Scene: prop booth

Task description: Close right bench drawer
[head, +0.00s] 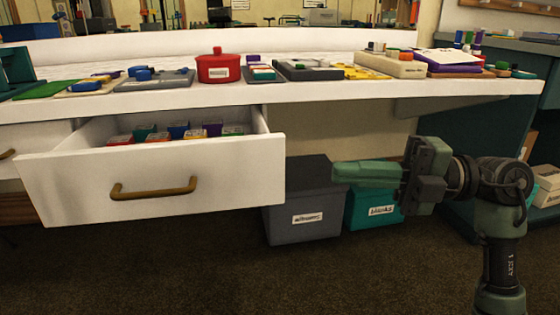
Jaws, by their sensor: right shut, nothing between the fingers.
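The bench drawer (80,190) is white with a brass-coloured handle (153,188) and stands pulled out from under the white bench top (330,88). Several small coloured boxes (178,131) lie inside it. My right gripper (340,172) is shut and empty, to the right of the drawer front and apart from the handle. Its fingers point left, toward the drawer's right end; I cannot tell the exact gap. My left gripper is out of view.
A grey bin (302,200) and a teal bin (372,211) stand on the floor under the bench. A red pot (218,68) and several trays sit on top. Another drawer's edge (35,135) shows at left. Dark floor in front is clear.

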